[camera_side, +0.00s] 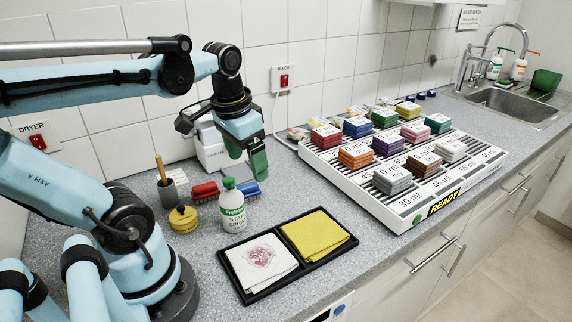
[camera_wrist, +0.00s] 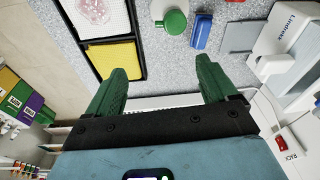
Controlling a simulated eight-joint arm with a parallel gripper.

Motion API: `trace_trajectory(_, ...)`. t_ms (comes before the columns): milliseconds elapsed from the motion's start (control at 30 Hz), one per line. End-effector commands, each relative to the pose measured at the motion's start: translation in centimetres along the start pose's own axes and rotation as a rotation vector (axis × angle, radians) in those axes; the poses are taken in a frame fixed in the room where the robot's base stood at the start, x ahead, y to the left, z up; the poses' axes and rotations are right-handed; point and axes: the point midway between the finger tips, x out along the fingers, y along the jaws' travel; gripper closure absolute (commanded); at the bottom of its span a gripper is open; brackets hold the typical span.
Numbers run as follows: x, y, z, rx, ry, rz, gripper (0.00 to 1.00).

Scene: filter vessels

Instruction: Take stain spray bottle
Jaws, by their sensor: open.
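The stain spray bottle (camera_side: 232,207) is white with a green cap and a green label band. It stands upright on the counter behind the black tray in the side view. In the wrist view its green cap (camera_wrist: 175,22) shows from above near the top edge, beyond the fingertips. My gripper (camera_side: 247,164) is above the counter, above and slightly right of the bottle in the side view, and apart from it. Its two green fingers (camera_wrist: 164,78) are spread with nothing between them.
A black tray (camera_side: 301,280) holds a stained white cloth (camera_side: 262,262) and a yellow cloth (camera_side: 315,235). Red (camera_side: 205,191) and blue (camera_side: 248,189) brushes and a yellow round container (camera_side: 184,219) stand close to the bottle. A white rack (camera_side: 380,205) with several coloured cloth stacks is at right.

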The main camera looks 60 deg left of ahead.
Motion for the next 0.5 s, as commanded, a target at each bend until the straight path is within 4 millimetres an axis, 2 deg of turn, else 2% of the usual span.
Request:
trace_trajectory(33, -0.6, -1.0, 0.6, -0.022, -0.055, 0.005, 0.14)
trace_trajectory(100, -1.2, -1.9, 1.5, -0.035, -0.116, 0.016, 0.14)
trace_trajectory(233, -1.7, -2.5, 2.3, -0.044, -0.172, 0.030, 0.14)
trace_trajectory(500, 1.2, -2.4, 2.9, -0.043, -0.176, 0.031, 0.14)
